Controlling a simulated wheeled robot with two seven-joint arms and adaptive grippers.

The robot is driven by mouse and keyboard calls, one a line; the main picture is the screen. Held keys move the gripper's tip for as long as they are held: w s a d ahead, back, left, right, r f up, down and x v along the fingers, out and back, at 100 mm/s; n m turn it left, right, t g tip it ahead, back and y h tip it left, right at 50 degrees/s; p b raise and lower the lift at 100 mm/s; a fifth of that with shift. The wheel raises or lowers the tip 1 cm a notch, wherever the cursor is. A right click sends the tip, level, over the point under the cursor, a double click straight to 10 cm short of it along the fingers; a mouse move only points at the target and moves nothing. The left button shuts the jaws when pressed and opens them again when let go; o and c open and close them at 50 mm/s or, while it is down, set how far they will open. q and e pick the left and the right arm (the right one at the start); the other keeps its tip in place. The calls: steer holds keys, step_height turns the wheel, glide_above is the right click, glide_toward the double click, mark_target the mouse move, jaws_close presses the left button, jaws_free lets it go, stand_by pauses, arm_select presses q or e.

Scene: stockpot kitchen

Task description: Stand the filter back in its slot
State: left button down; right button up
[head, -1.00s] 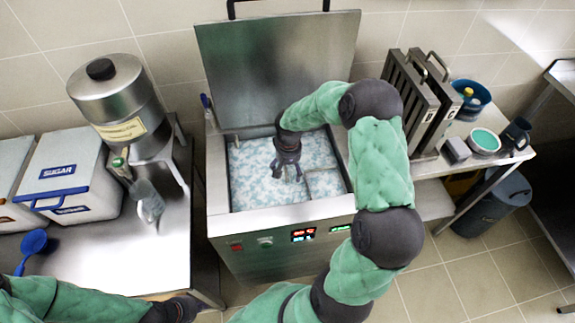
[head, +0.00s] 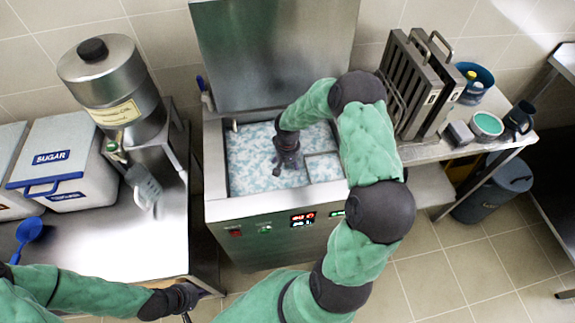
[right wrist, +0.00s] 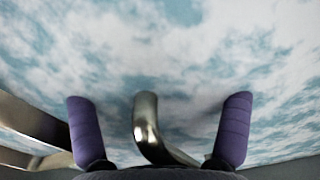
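A curved metal handle (right wrist: 148,125) stands up from the foamy water in the right wrist view. The filter it seems to belong to is hidden under the foam. My right gripper (right wrist: 160,103) is open, with its purple fingers on either side of the handle and a gap at each side. In the head view my right gripper (head: 288,162) points down into the open tank (head: 270,203). Slotted metal filters (head: 405,85) stand upright in a rack on the right counter. My left gripper (head: 188,297) is low by the left counter's front edge; its fingers are unclear.
The tank lid (head: 275,55) stands raised behind the water. Right counter: blue bowl (head: 474,82), teal-filled dish (head: 487,125) and dark mug (head: 519,118).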

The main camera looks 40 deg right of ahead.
steer(key=shift+w+r, duration=0.1)
jaws_close()
steer(key=shift+r+p, duration=3.95)
steer(key=shift+r, duration=2.15)
step_height(320, 180, up, 12)
steer(key=p, duration=0.7)
steer(key=shift+p, duration=0.3)
step_height(320, 180, up, 12)
steer(key=p, duration=0.7)
